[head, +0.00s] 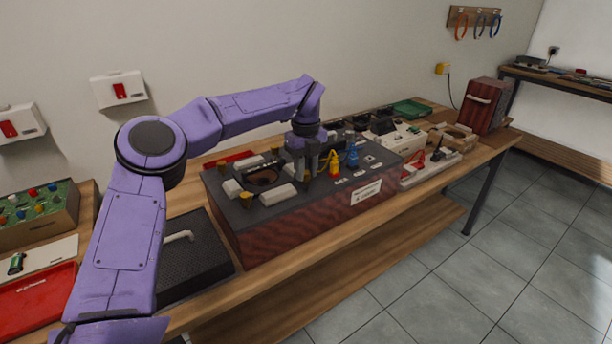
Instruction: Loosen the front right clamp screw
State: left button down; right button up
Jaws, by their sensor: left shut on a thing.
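A dark box (330,192) with reddish side panels stands on the workbench. One screw is at the front left (246,199) and one at the back left (221,166). My left gripper (307,172) points down at the right side of the opening, where the front right clamp screw is. It is shut on that screw, whose head is mostly hidden by the fingers. My right gripper is not in view.
A yellow (334,163) and a blue (352,158) upright part stand just right of my left gripper. A black case (193,262) with a pale handle lies left of the box. A red tray (38,300) is at the far left. The floor in front is clear.

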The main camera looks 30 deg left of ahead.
pick_arm(q)
jog(key=shift+a+n+b, duration=0.15)
jog(key=shift+n+b, duration=0.25)
jog(key=shift+n, duration=0.3)
jog(key=c, duration=0.9)
grip_release()
jog(key=shift+c, duration=0.2)
jog(key=shift+o, duration=0.3)
jog(key=shift+w+a+f, duration=0.1)
jog(key=shift+a+f, duration=0.05)
jog(key=shift+r, duration=0.25)
notch_tip(320, 180, up, 10)
jog(key=p, duration=0.1)
